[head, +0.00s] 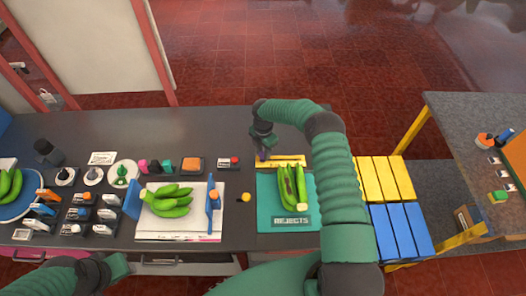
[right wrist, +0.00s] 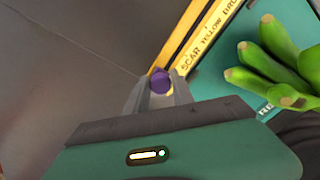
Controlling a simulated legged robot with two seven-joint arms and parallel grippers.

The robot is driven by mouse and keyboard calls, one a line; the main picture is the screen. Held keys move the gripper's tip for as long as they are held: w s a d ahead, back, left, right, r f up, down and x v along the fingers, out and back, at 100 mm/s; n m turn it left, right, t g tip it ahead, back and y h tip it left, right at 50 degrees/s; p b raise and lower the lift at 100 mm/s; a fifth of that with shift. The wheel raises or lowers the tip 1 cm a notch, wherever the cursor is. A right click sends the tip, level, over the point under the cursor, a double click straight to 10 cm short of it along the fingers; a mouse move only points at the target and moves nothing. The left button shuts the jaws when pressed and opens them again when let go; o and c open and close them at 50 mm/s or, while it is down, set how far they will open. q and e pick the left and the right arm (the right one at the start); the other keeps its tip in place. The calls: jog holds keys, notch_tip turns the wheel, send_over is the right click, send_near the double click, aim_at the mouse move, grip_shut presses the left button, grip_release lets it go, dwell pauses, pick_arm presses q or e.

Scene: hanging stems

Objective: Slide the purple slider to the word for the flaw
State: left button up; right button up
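The purple slider (right wrist: 160,82) sits at the near end of a yellow word strip (right wrist: 196,48), by the word SCAR; YELLOW and a cut-off word starting BRO follow. In the head view the strip (head: 290,162) lies above the teal REJECTS mat (head: 265,211). My right gripper (head: 262,155) is at the strip's left end, its fingers (right wrist: 161,90) on both sides of the slider, seemingly touching it. Green bananas (head: 288,187) with a dark brown lengthwise mark lie on the mat. My left gripper (head: 118,265) is low at the left, away from the strip; its fingers are unclear.
A banana bunch (head: 170,200) lies on a white board (head: 150,229) left of the mat, beside a blue-handled tool (head: 213,205). Small stamps and dishes crowd the table's left. Yellow and blue slats (head: 385,180) stand to the right. Bare grey table lies behind the strip.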

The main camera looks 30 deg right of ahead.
aim_at(274, 159)
jog(key=shift+w+a+r, duration=0.1)
jog(key=shift+a+r, duration=0.05)
grip_shut()
jog(key=shift+w+r, duration=0.1)
jog(key=shift+w, duration=0.05)
dwell(0.6)
jog(key=d, duration=0.1)
jog(key=s+d, duration=0.2)
jog(key=d, duration=0.1)
jog(key=shift+s, duration=0.25)
jog(key=shift+s+d, duration=0.15)
jog(key=shift+d, duration=0.1)
jog(key=o, duration=0.6)
grip_release()
jog(key=shift+c, duration=0.2)
jog(key=shift+o, duration=1.1)
jog(key=shift+s+a, duration=0.1)
jog(key=shift+o, duration=0.3)
jog(key=shift+a, duration=0.15)
